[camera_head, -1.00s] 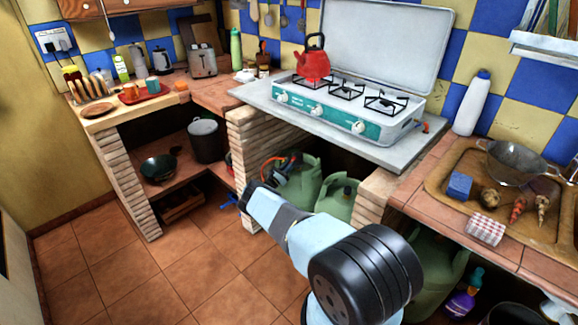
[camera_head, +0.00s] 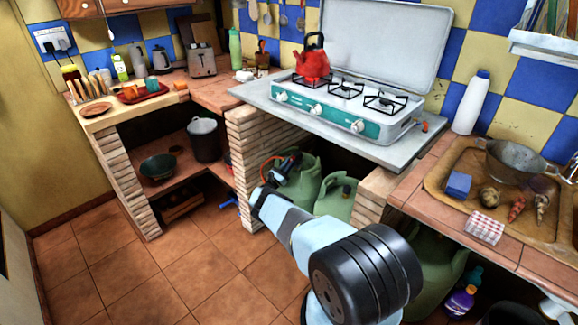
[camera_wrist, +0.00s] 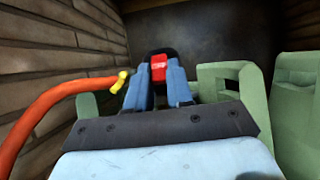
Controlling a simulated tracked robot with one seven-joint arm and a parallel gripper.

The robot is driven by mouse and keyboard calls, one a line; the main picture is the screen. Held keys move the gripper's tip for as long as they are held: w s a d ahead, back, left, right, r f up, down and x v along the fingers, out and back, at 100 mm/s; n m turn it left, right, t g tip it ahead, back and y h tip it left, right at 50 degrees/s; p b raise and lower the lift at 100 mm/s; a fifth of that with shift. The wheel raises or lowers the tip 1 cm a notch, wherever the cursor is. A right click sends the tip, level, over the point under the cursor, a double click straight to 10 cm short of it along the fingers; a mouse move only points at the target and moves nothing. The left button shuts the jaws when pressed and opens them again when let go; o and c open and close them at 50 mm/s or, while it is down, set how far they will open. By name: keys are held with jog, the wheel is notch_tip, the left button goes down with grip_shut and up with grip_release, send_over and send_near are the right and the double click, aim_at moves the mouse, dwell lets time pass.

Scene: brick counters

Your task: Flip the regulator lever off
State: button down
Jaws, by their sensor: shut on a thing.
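The red regulator lever (camera_wrist: 159,68) shows in the wrist view between the two blue fingers of my gripper (camera_wrist: 158,75). The gripper is shut on the lever. A dark rounded part of the regulator (camera_wrist: 160,53) shows behind the lever; the fingers hide much of the rest. An orange hose (camera_wrist: 50,108) with a yellow end piece (camera_wrist: 121,80) is at the left. The green gas cylinder (camera_wrist: 240,85) is at the right. In the head view, my arm reaches under the counter to the regulator (camera_head: 285,165) on the left green cylinder (camera_head: 302,188). The fingertips are too small to make out there.
Brick pillars (camera_head: 246,165) flank the opening on the left and right (camera_head: 374,196). The counter slab with the stove (camera_head: 345,112) and red kettle (camera_head: 313,65) is above. A second green cylinder (camera_head: 335,197) stands to the right. The tiled floor (camera_head: 195,265) at the left is clear.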

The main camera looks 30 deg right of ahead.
jog(key=c, duration=1)
grip_release()
jog(key=shift+f, duration=0.1)
jog(key=shift+a, duration=0.1)
jog(key=shift+w+a+r, duration=0.1)
jog(key=shift+r, duration=0.15)
